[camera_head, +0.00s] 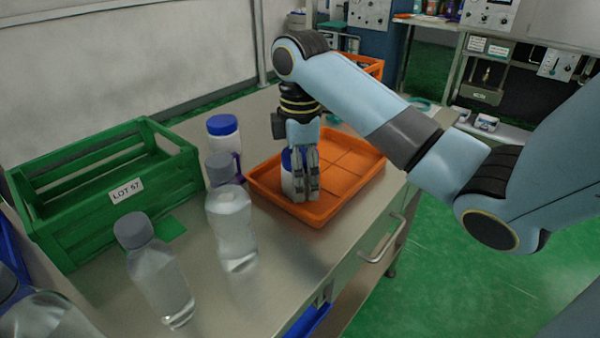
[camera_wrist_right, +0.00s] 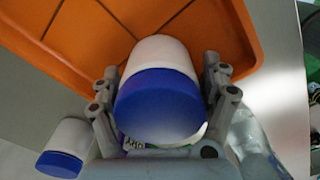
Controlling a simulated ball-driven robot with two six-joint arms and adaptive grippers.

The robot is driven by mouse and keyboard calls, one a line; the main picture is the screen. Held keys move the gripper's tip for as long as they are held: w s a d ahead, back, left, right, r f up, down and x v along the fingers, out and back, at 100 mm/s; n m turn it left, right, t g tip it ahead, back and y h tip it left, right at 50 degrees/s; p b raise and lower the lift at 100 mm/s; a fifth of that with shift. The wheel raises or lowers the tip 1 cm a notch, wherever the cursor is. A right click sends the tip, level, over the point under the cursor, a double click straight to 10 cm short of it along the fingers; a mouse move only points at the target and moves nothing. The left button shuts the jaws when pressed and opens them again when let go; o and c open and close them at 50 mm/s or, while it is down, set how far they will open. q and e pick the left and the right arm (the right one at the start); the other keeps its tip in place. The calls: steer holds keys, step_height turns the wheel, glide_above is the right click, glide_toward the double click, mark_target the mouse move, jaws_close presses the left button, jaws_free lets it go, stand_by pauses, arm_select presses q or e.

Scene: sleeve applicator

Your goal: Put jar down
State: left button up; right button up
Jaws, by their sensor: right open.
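A white jar with a blue lid (camera_head: 288,184) stands in the orange tray (camera_head: 345,192), in its near-left compartment. In the right wrist view the jar (camera_wrist_right: 160,95) sits between the two fingers, its blue lid toward the camera. My right gripper (camera_head: 306,190) reaches down from above, with its fingers around the jar; they are open, with a small gap at the sides. The fingers hide part of the jar in the head view. Another white jar with a blue lid (camera_head: 222,130) stands on the table behind the bottles, left of the tray. My left gripper is not in view.
A green crate labelled LOT 57 (camera_head: 126,190) stands at the left. Clear bottles with grey caps (camera_head: 158,275) (camera_head: 231,225) stand in front of it. The tray's other compartments look empty. A drawer handle (camera_head: 382,238) sticks out at the table's front.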

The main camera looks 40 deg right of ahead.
step_height(320, 180, up, 5)
steer(key=shift+f+p, duration=0.15)
steer(key=shift+p, duration=0.7)
step_height(320, 180, up, 8)
steer(key=p, duration=0.7)
steer(key=shift+f, duration=0.2)
steer(key=shift+f, duration=0.1)
